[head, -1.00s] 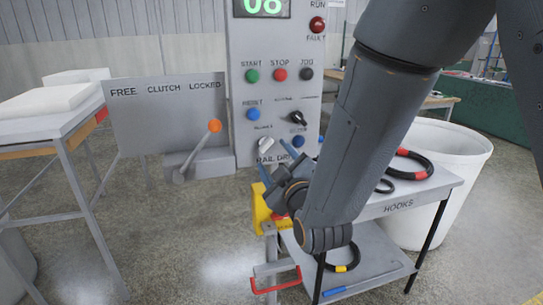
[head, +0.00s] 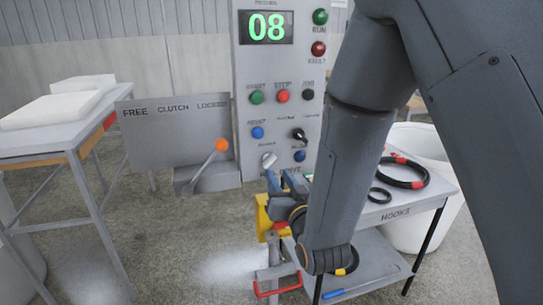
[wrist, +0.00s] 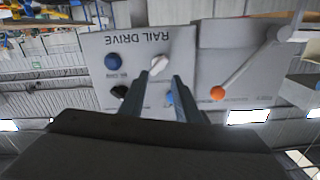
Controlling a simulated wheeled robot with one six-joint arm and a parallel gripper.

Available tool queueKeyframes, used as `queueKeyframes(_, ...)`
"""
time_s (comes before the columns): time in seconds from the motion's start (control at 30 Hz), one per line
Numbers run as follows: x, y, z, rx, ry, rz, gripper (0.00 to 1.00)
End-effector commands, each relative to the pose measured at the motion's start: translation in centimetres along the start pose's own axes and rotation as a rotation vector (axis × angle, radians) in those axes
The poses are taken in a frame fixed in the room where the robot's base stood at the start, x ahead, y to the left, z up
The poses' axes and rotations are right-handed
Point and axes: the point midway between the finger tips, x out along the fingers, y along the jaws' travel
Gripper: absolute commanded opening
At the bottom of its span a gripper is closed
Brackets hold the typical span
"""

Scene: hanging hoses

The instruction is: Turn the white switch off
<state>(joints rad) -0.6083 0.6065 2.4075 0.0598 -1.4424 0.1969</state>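The white switch (head: 268,160) is a small tilted knob low on the grey control panel (head: 246,75), by the label RAIL DRIVE. It also shows in the upside-down wrist view (wrist: 160,66). My gripper (head: 277,182) is just below the switch in the head view and covers part of the label. In the wrist view its two blue fingers (wrist: 161,82) stand apart with nothing between them, and the switch shows beyond the gap at their tips. I cannot tell whether a finger touches it.
A black selector knob (head: 299,135) and blue button (head: 300,156) sit near the switch. A lever with an orange ball (head: 221,145) stands left. A yellow box (head: 263,217) is below. The HOOKS table (head: 425,200) with rings stands right.

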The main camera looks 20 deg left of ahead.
Motion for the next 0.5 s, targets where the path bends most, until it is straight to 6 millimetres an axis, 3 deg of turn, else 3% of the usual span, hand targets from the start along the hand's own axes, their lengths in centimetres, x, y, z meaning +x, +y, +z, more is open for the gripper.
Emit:
queueKeyframes(0.2, -0.67, -0.05, -0.06, 0.406, -0.002, 0.002, 0.30)
queueKeyframes(0.5, -0.17, -0.06, 0.17, 0.585, 0.001, -0.002, 0.30)
